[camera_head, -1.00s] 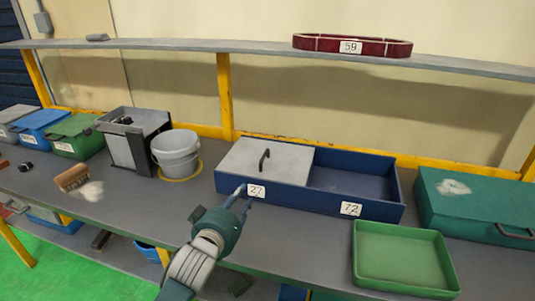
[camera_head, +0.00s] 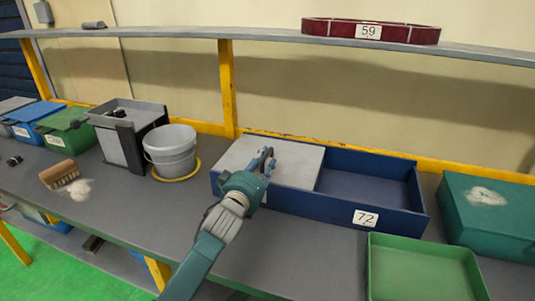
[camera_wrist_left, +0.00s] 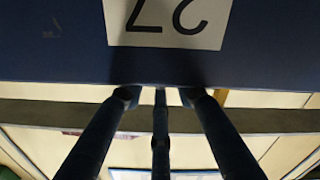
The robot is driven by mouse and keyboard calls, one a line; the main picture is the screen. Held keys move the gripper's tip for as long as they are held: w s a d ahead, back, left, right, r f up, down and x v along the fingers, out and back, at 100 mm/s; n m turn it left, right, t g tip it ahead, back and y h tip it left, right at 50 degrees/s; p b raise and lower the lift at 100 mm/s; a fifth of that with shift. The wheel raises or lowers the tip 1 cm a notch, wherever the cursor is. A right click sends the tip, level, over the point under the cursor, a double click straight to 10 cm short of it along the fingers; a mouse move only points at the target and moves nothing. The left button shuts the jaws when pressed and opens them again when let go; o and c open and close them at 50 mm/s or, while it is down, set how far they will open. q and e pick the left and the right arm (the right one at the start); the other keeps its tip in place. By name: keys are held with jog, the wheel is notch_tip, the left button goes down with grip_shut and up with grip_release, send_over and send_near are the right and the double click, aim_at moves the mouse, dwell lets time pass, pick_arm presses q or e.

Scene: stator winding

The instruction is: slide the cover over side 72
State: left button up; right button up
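A long blue box (camera_head: 300,205) stands on the bench. A flat grey cover (camera_head: 240,152) lies over its left part, and the right part is open and empty, with a label 72 (camera_head: 366,217) on its front. My left gripper (camera_head: 266,157) is over the cover at its upright handle, which it mostly hides. Its fingers look spread; contact with the handle cannot be made out. In the left wrist view the fingers (camera_wrist_left: 160,97) stand apart before the blue wall with an upside-down label 27 (camera_wrist_left: 168,22). The right gripper is not in view.
A green tray (camera_head: 420,240) stands at the front right and a teal case (camera_head: 470,230) at the right end. A grey bucket (camera_head: 170,145) stands left of the box. A red ring marked 59 (camera_head: 340,29) lies on the shelf above.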

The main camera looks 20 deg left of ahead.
aim_at(271, 148)
pick_arm(q)
jog(key=w, duration=0.3)
jog(key=shift+w, duration=0.4)
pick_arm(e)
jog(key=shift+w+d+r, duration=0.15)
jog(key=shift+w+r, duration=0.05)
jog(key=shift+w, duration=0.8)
pick_arm(q)
grip_shut()
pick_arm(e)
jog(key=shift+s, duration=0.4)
